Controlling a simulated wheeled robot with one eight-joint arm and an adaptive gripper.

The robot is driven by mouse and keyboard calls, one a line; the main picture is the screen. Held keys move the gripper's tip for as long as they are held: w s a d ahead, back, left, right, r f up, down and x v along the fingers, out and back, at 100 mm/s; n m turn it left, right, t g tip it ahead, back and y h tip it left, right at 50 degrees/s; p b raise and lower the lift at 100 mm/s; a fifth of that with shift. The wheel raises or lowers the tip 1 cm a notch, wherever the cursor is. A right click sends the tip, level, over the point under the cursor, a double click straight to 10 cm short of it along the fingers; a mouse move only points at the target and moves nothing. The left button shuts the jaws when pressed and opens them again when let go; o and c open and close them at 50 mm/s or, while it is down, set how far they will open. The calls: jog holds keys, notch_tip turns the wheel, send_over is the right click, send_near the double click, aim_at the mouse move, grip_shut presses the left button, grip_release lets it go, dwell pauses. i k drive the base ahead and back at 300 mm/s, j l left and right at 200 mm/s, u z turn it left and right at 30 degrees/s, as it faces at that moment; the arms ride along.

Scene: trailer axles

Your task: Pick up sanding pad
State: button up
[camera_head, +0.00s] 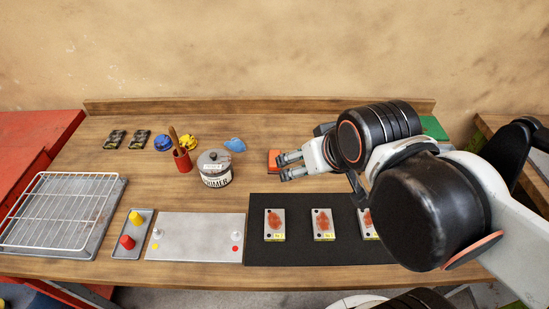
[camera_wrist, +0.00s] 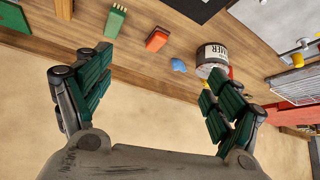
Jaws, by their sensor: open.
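An orange block with a dark underside, which looks like the sanding pad (camera_head: 273,160), lies on the wooden bench towards the back. It also shows in the wrist view (camera_wrist: 157,40), in front of and between my fingers. My gripper (camera_head: 282,167) is open and empty, with its fingers pointing left. In the head view its tips overlap the right side of the block; I cannot tell the height gap. In the wrist view the gripper (camera_wrist: 158,82) has its fingers wide apart, and the block is clear of both.
A primer can (camera_head: 214,170) and blue cloth (camera_head: 235,145) stand left of the block. A green brush-like block (camera_wrist: 116,20) is nearby. A black mat (camera_head: 300,256) with several plates lies in front. A back ledge (camera_head: 240,105) edges the bench.

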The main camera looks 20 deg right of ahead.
aim_at(272, 167)
jog(key=i+j+z, duration=0.1)
jog(key=j+z, duration=0.25)
jog(key=j, duration=0.55)
jog(key=j+z, duration=0.3)
jog(key=j, duration=0.65)
jog(key=k+j, duration=0.1)
jog(key=i+l, duration=0.1)
